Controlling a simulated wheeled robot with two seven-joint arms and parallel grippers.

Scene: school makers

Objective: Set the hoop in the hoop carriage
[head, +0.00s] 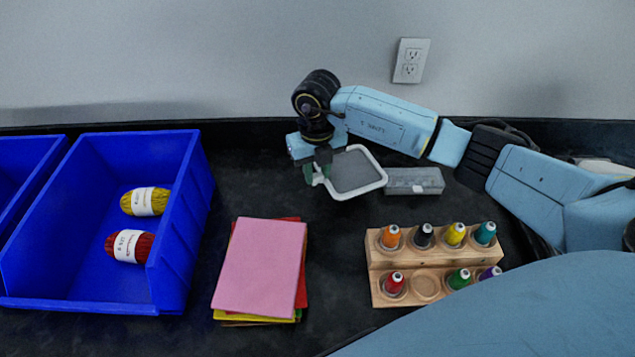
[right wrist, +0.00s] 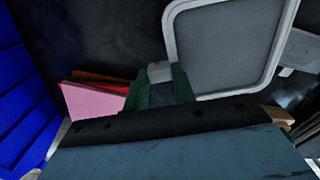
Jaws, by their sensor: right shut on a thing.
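The hoop (head: 357,172) is a white rounded-square frame around grey fabric. My right gripper (head: 318,172) is shut on a small tab at its left side, over the dark table. In the right wrist view, the hoop (right wrist: 228,45) extends up and right from the green fingers (right wrist: 163,86). A low light grey block (head: 414,181), perhaps the hoop carriage, lies just right of the hoop and partly shows in the right wrist view (right wrist: 302,50). I cannot tell whether hoop and block touch. My left gripper is not in view.
A wooden rack (head: 377,262) of several thread spools stands at front right. A stack of coloured sheets (head: 262,268) lies at front centre. A blue bin (head: 70,215) with yellow and red yarn is at left. The wall is close behind. Dark table is clear between sheets and rack.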

